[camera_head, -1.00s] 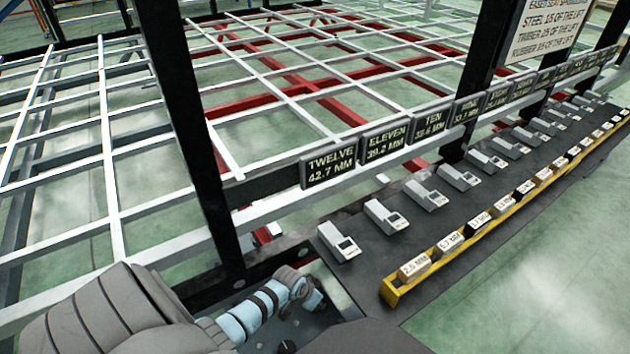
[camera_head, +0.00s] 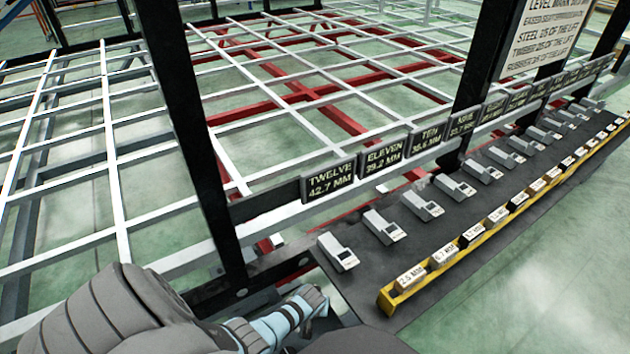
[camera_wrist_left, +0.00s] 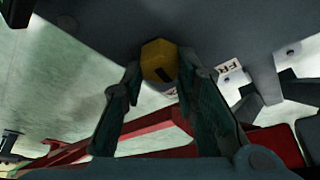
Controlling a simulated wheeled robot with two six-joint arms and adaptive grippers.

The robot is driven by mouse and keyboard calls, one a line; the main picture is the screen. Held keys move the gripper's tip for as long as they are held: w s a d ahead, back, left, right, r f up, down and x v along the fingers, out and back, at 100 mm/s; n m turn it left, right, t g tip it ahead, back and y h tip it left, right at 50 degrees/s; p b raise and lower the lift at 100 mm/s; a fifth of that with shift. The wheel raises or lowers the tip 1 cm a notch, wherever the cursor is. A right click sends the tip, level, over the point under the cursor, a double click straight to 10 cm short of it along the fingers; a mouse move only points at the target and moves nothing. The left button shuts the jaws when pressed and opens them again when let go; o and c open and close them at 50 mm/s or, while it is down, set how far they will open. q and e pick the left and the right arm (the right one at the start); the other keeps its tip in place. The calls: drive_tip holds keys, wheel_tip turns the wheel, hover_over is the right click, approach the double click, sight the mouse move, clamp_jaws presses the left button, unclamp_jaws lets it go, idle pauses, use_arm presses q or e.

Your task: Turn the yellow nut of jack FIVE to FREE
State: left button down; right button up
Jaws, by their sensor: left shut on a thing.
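The yellow nut (camera_wrist_left: 159,62) shows at the top middle of the left wrist view, with a dark mark on its face. It sits under a dark grey plate. My left gripper (camera_wrist_left: 159,72) is shut on the nut, with one finger on each side of it. A white label (camera_wrist_left: 232,80) with the letters "FR" partly readable is to the right of the nut; the rest is hidden. No jack number shows there, so I cannot tell which jack this is. In the head view my left arm is at the bottom left and its gripper is hidden. My right gripper is not in view.
In the head view a dark bench (camera_head: 345,290) carries a row of grey devices (camera_head: 338,252) and a yellow rail (camera_head: 390,298) of labelled blocks. Number signs (camera_head: 329,182) hang along the white frame. A black post (camera_head: 205,150) stands near my left arm.

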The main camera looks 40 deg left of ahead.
use_arm(q)
drive_tip(key=shift+n+g+y, duration=0.3)
drive_tip(key=shift+n, duration=0.7)
drive_tip(key=n, duration=0.2)
drive_tip(key=shift+f+n+g+y+b, duration=0.1)
drive_tip(key=shift+n+g+y+b, duration=0.2)
drive_tip(key=shift+y+b, duration=0.1)
drive_tip(key=shift+n+g+b, duration=0.3)
drive_tip(key=shift+n+g, duration=0.1)
drive_tip(key=shift+n, duration=0.7)
drive_tip(key=shift+n+y, duration=0.3)
drive_tip(key=shift+n, duration=0.5)
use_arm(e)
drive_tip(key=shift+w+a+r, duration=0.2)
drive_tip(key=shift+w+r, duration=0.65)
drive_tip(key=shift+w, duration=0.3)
use_arm(q)
drive_tip(key=shift+g+b, duration=0.3)
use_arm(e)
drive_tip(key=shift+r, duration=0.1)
use_arm(q)
drive_tip(key=c, duration=1.3)
unclamp_jaws()
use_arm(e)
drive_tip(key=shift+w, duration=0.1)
